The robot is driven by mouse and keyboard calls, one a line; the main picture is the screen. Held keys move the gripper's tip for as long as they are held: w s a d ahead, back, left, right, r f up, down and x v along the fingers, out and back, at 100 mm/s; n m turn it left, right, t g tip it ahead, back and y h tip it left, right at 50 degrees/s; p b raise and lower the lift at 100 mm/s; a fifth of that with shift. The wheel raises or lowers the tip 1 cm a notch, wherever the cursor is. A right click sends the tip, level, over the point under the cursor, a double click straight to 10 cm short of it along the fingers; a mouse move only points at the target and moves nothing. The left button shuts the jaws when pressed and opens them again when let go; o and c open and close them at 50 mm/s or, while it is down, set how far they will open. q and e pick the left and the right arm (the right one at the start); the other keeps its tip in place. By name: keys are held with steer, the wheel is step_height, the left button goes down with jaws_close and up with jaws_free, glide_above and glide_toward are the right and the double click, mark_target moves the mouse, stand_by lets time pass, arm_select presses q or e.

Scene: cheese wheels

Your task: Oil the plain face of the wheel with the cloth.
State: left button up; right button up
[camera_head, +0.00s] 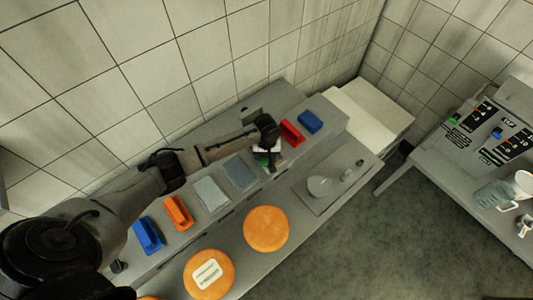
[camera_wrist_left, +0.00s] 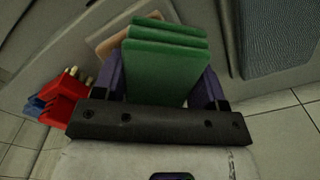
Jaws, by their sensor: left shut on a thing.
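The wheel with a plain orange face (camera_head: 266,229) lies flat on the grey bench. A second orange wheel (camera_head: 208,284) with a pale label on its face lies left of it. My left gripper (camera_head: 265,158) is over the raised shelf at the back, away from the wheels. It is shut on a green layered block that looks like the folded cloth (camera_wrist_left: 165,68), between its purple fingers in the left wrist view. Only a little green shows in the head view. My right gripper is not in view.
On the shelf stand blue (camera_head: 148,235), orange (camera_head: 178,213), red (camera_head: 291,133) and another blue (camera_head: 310,121) handled tool, with two grey pads (camera_head: 212,194) (camera_head: 239,172) between. A tray (camera_head: 340,177) with small items lies right of the plain wheel. The tiled wall rises close behind.

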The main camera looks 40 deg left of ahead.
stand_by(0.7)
arm_select(q)
steer(key=shift+f+p, duration=0.1)
steer(key=shift+p, duration=0.25)
stand_by(0.9)
step_height(320, 180, up, 3)
steer(key=p, duration=0.3)
steer(key=shift+f, duration=0.2)
step_height(320, 180, up, 3)
steer(key=p, duration=0.4)
steer(key=shift+r, duration=0.1)
steer(key=shift+r+p, duration=0.7)
steer(key=shift+p, duration=0.1)
